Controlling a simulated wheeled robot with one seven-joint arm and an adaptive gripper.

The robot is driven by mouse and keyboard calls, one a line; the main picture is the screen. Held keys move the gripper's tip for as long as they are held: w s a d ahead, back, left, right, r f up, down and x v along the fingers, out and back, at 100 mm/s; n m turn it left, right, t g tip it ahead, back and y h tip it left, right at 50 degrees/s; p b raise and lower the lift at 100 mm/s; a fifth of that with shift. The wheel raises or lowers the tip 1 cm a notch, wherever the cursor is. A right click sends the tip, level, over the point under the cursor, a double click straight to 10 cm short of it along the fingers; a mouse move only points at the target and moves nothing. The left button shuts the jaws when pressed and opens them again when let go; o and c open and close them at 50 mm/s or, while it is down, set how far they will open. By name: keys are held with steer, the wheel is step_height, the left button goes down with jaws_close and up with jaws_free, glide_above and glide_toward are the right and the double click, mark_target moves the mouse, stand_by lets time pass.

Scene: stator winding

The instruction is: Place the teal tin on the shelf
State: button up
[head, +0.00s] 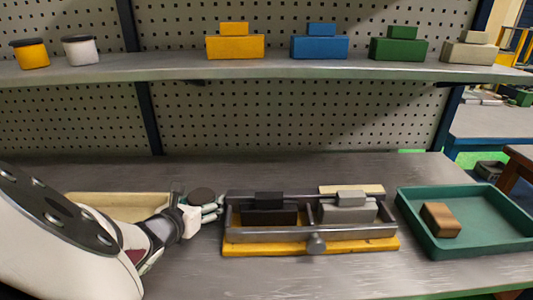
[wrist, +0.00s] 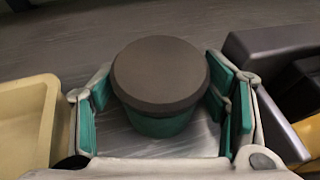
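The teal tin has a dark grey lid (wrist: 160,72) and a teal body (wrist: 158,124). It stands upright between the fingers of my gripper (wrist: 162,90). The finger pads flank it closely, with a narrow strip of bench visible between the right pad and the body, so the fingers look open around it. In the head view, the tin's lid (head: 201,195) shows at my gripper (head: 205,212), low over the bench; the body is mostly hidden there. The shelf (head: 160,69) runs across the back above the bench.
On the shelf stand a yellow tin (head: 32,55), a white tin (head: 80,51) and several blocks, with a gap between tins and blocks. A cream tray (head: 120,201) lies left, a yellow-based fixture (head: 300,247) right, and a green tray (head: 480,200) farther right.

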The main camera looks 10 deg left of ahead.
steer(key=c, duration=1.3)
steer(key=shift+r, duration=0.1)
steer(key=shift+r+p, duration=1)
steer(key=shift+r, duration=0.15)
